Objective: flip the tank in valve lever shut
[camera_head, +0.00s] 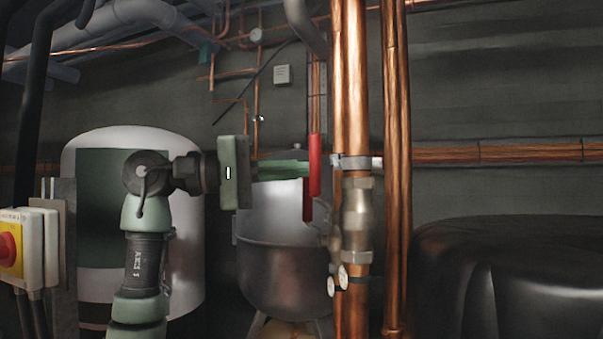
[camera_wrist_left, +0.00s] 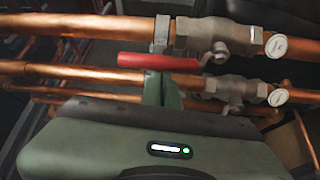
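A red valve lever (camera_head: 315,165) stands upright beside the thick vertical copper pipe in the head view, its valve body (camera_head: 357,220) just right of it. The lever also shows in the left wrist view (camera_wrist_left: 145,61), running along the pipe. A second red lever (camera_head: 307,200) is partly hidden behind it. My left gripper (camera_head: 305,169) reaches in from the left, its green fingers at the upright lever. In the wrist view the fingers (camera_wrist_left: 163,90) end at the lever; I cannot tell whether they grip it. My right gripper is not in view. Tag writing is unreadable.
A second valve body (camera_wrist_left: 232,88) sits on the parallel pipe. Round white tags (camera_head: 343,277) hang below the valves. A steel tank (camera_head: 285,260) stands behind, a white tank (camera_head: 185,240) at left, a black tank (camera_head: 510,270) at right. A yellow-and-red switch box (camera_head: 30,245) is far left.

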